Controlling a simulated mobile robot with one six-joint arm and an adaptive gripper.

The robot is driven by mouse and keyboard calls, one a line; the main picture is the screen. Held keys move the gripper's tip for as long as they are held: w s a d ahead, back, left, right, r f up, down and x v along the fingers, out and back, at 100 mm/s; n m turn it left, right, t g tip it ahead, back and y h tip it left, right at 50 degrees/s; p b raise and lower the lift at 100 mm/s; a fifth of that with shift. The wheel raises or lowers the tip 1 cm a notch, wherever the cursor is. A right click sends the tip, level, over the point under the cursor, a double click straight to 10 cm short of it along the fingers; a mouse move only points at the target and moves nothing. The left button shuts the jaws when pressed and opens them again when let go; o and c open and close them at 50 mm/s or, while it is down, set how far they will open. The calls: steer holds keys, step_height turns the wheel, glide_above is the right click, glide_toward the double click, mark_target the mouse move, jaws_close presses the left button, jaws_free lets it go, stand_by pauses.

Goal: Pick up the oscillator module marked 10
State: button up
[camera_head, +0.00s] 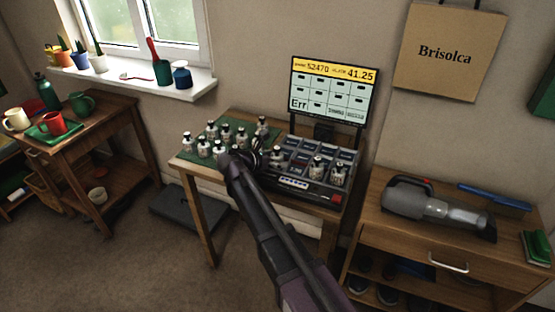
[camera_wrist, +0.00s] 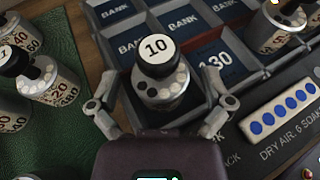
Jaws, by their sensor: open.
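The oscillator module marked 10 (camera_wrist: 157,58) has a black cap with a white number disc and a pale body with a ring of dots. In the wrist view it stands between the two fingers of my gripper (camera_wrist: 160,84), which is open with a gap showing on each side. The module's lower part is hidden by my gripper. In the head view my gripper (camera_head: 244,157) is at the left edge of the rack (camera_head: 322,213), over the table. I cannot make out the module marked 10 there.
Other modules (camera_head: 203,147) stand on a green mat (camera_head: 186,158) left of the rack. Two modules (camera_head: 338,174) stand in the rack's right part. A display (camera_head: 333,90) behind reads "Err". A side table with mugs (camera_head: 52,124) is at left, a drawer unit (camera_head: 400,215) at right.

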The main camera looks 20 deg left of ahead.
mark_target(274, 149)
steer(key=c, duration=1.3)
steer(key=shift+r, duration=0.2)
step_height(274, 149, up, 3)
steer(key=p, duration=0.3)
steer(key=shift+r+p, duration=0.2)
steer(key=shift+p, duration=0.2)
steer(key=s+a, duration=0.2)
steer(key=s, duration=0.2)
steer(key=s+a+r, duration=0.1)
steer(key=s+a, duration=0.2)
steer(key=s, duration=0.2)
steer(key=s+a+p, duration=0.1)
steer(key=s+a, duration=0.1)
steer(key=s, duration=0.3)
steer(key=shift+a+r, duration=0.2)
steer(key=shift+a, duration=0.15)
